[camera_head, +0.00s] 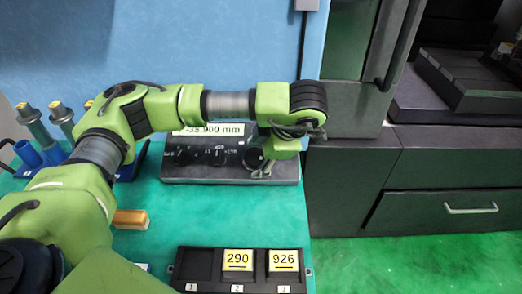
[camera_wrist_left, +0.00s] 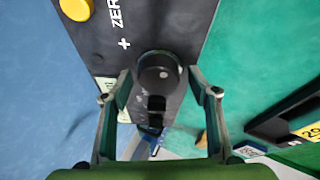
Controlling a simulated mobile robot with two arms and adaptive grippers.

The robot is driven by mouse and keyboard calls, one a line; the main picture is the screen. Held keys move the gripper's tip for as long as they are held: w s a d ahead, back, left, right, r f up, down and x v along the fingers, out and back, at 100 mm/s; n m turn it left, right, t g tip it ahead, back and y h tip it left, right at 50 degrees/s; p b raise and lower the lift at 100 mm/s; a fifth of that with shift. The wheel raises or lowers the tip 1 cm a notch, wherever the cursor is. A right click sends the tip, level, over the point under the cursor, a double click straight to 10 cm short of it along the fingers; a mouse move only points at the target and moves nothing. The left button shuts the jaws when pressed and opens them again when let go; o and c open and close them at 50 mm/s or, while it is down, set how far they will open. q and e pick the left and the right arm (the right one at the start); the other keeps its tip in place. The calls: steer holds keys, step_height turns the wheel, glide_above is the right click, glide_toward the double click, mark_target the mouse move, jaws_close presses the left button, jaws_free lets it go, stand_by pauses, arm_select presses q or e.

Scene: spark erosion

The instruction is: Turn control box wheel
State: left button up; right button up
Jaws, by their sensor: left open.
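The dark control box (camera_head: 205,175) stands at the back of the green table, with a display reading about -38.900 mm above several black knobs. Its black wheel (camera_head: 253,157) is at the box's right end, partly behind my left gripper (camera_head: 263,170). In the left wrist view the round wheel (camera_wrist_left: 158,73) has a small light dot and sits between the two spread fingers of my left gripper (camera_wrist_left: 160,84). The fingers are open, one on each side of it; I cannot tell whether they touch it. My right gripper is not in view.
A black tray (camera_head: 205,265) with numbered slots holds yellow blocks marked 290 (camera_head: 237,260) and 926 (camera_head: 283,260) at the front. A tan block (camera_head: 130,219) and a blue holder (camera_head: 40,155) with cylindrical tools are at left. Dark cabinets (camera_head: 430,180) stand at right.

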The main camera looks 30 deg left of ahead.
arm_select(q)
steer(key=v, duration=1.1)
steer(key=shift+d+r, duration=0.15)
steer(key=shift+r, duration=0.15)
stand_by(0.4)
